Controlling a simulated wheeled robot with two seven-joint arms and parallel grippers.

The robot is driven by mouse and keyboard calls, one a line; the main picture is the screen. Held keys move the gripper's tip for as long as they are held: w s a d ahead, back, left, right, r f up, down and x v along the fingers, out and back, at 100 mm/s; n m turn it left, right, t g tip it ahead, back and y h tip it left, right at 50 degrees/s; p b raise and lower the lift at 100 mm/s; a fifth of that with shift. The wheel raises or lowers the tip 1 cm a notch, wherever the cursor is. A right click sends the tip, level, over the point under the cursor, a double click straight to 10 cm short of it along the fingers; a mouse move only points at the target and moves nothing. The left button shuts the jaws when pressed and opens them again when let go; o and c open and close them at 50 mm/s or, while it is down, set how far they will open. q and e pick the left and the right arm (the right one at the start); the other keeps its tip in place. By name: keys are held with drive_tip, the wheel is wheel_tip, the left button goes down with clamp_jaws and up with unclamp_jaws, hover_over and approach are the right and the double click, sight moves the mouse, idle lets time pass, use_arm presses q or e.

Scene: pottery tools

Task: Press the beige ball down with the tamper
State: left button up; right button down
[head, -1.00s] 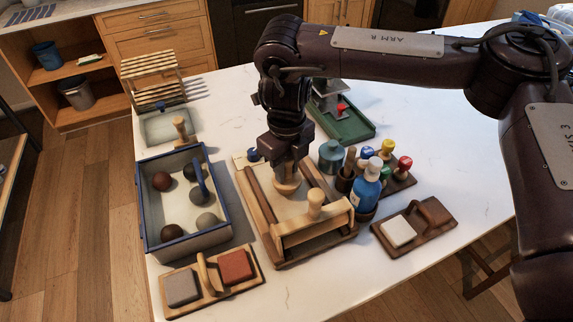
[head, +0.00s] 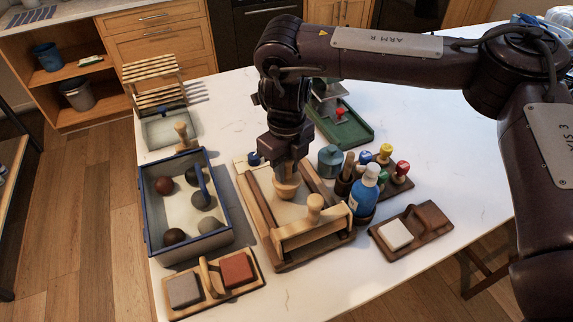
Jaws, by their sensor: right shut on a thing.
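My right gripper (head: 287,165) points down over the wooden tray (head: 252,222) at the table's middle. It is shut on the wooden tamper (head: 286,191), whose pale rounded foot shows below the fingers, low over the tray's bed. I cannot make out a beige ball; the tamper and gripper cover that spot. Whether the tamper touches anything beneath is hidden. A wooden roller frame with a knob (head: 315,207) spans the tray's near end. My left gripper is not in view.
A blue-rimmed box (head: 228,213) with several dark and brown balls stands left. A blue bottle (head: 364,192), a teal pot (head: 330,160) and coloured stampers (head: 386,152) crowd the right side. A sponge board (head: 257,278) lies in front.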

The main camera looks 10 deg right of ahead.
drive_tip(key=shift+f, duration=0.25)
drive_tip(key=shift+f, duration=0.35)
drive_tip(key=shift+s+f+b, duration=0.1)
drive_tip(key=shift+f+b, duration=0.4)
drive_tip(key=shift+f, duration=0.05)
drive_tip(key=shift+r, duration=0.1)
drive_tip(key=shift+r+p, duration=0.9)
drive_tip(key=shift+p, duration=0.05)
wheel_tip(320, 180, up, 5)
drive_tip(key=p, duration=0.5)
